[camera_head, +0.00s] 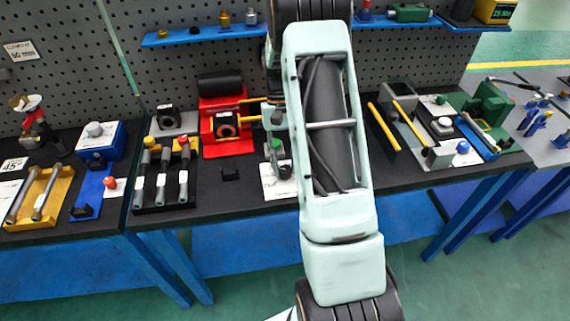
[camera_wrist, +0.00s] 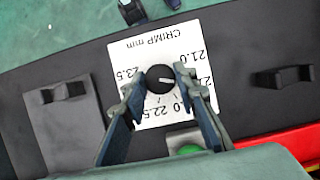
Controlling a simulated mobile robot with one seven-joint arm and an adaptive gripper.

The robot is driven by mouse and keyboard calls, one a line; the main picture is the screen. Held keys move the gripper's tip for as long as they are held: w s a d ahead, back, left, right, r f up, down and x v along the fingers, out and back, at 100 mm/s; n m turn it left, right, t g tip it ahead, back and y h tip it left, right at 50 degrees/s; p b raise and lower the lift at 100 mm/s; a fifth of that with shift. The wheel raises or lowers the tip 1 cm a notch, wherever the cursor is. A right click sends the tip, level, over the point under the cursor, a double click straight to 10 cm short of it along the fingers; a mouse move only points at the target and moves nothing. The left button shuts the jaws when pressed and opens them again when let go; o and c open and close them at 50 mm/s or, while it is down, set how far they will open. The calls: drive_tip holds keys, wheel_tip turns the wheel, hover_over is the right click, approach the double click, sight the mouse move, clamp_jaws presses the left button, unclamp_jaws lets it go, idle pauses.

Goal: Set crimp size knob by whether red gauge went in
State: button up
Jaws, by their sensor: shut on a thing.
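My gripper (camera_wrist: 160,76) is shut on the black crimp size knob (camera_wrist: 158,84) in the wrist view, one finger on each side. The knob stands on a white card (camera_wrist: 150,47) marked "CRIMP mm", with sizes from 21.0 to 23.5 around it.
A red crimping machine (camera_head: 226,148) stands left of the card in the head view. A green button (camera_wrist: 190,150) is close to my fingers. To the right are yellow-handled tools (camera_head: 384,127) and other stations. A blue shelf (camera_head: 205,34) runs along the pegboard.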

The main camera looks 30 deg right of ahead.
drive_tip(key=o, duration=1.2)
drive_tip(key=shift+c, duration=0.2)
drive_tip(key=shift+r, duration=0.1)
drive_tip(key=v, duration=1.2)
